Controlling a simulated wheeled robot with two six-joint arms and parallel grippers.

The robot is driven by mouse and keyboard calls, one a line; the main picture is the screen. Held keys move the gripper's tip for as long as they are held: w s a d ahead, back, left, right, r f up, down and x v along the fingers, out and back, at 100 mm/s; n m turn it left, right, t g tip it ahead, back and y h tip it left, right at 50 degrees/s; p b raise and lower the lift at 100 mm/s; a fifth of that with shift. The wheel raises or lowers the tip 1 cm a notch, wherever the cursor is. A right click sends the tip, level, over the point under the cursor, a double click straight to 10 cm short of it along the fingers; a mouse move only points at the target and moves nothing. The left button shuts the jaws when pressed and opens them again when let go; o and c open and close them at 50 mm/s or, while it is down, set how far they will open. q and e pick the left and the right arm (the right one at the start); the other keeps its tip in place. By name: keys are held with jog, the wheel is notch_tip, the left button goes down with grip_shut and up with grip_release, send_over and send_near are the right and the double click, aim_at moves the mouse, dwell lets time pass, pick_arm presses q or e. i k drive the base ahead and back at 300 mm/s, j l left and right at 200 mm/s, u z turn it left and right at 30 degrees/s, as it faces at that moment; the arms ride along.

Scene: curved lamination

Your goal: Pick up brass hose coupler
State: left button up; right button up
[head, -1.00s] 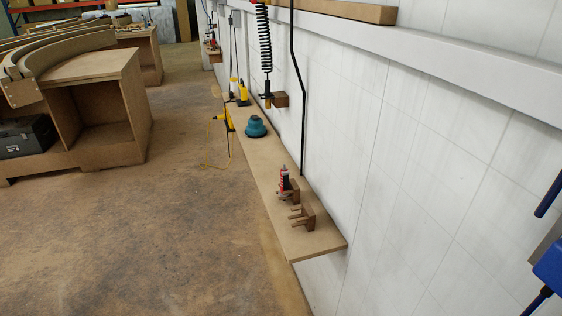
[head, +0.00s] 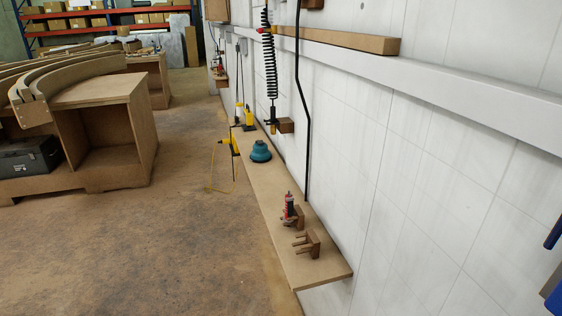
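A black coiled hose (head: 268,62) hangs along the white wall. A small brass-coloured piece (head: 273,127) shows at its lower end, beside a brown wooden block (head: 286,125) on the wall. It looks like the brass hose coupler, but it is too small to make out in detail. I cannot tell whether it rests in the block or only hangs by it. Neither of my grippers is in view; only blue parts, probably of my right arm, show at the right edge.
A wooden shelf (head: 268,192) runs along the wall, carrying a teal round tool (head: 260,151), a red and black tool (head: 289,208) and a pegged wooden block (head: 308,243). A wooden bench (head: 105,90) with curved strips stands at left. The floor between is clear.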

aim_at(273, 118)
jog(key=i+j+u, duration=0.25)
jog(key=i+j, duration=0.85)
